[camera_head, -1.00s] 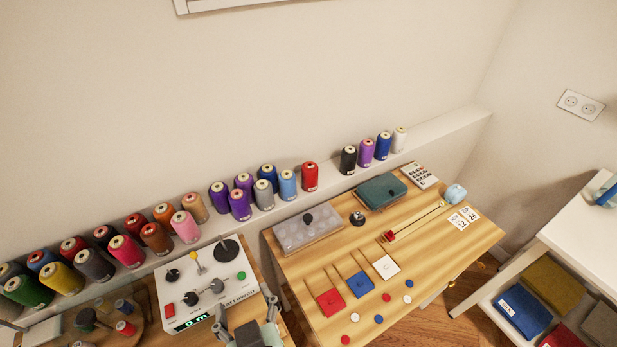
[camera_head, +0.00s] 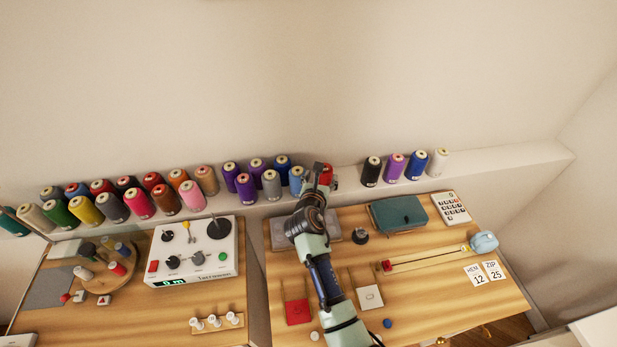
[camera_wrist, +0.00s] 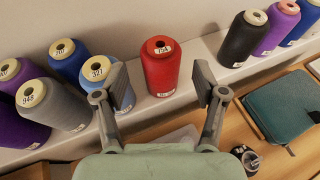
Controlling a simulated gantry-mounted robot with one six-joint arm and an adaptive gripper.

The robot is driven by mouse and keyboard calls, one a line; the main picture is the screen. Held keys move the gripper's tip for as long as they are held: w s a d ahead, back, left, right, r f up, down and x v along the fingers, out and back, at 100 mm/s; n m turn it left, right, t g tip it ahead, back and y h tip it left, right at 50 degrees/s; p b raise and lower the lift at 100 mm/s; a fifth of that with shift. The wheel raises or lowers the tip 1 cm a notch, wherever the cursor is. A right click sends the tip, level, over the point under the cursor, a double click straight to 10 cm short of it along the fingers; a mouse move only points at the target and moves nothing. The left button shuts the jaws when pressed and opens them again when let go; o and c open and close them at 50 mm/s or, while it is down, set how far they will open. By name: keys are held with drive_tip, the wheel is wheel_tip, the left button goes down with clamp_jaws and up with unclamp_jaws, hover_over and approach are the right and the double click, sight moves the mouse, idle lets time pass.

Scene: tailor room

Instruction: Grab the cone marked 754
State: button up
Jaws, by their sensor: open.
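The red cone marked 754 (camera_wrist: 160,66) stands upright on the ledge in the wrist view, its label readable on the top. In the head view the red cone (camera_head: 326,173) is partly hidden by my arm. My gripper (camera_wrist: 158,88) is open, with one finger to the left and one to the right of the red cone in the picture. The fingers do not touch it, as far as I can see. The left finger overlaps the light blue cone marked 321 (camera_wrist: 97,72) in the wrist view.
A grey cone marked 948 (camera_wrist: 48,103) and a blue cone (camera_wrist: 66,58) stand left of the red cone. A black cone (camera_wrist: 241,40) and a purple cone (camera_wrist: 277,28) stand to its right, past a gap. A teal case (camera_head: 399,213) lies on the table below the ledge.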

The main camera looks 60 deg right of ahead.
sight(325, 168)
drive_tip(key=shift+s+b+x, duration=0.25)
drive_tip(key=shift+b+x, duration=0.25)
drive_tip(key=shift+x, duration=0.7)
drive_tip(key=shift+w+d, duration=0.1)
drive_tip(key=shift+d, duration=0.15)
drive_tip(key=shift+w+f, duration=0.1)
drive_tip(key=shift+f, duration=0.05)
drive_tip(key=b+x, duration=0.3)
drive_tip(key=x, duration=0.2)
drive_tip(key=shift+a, duration=0.1)
clamp_jaws()
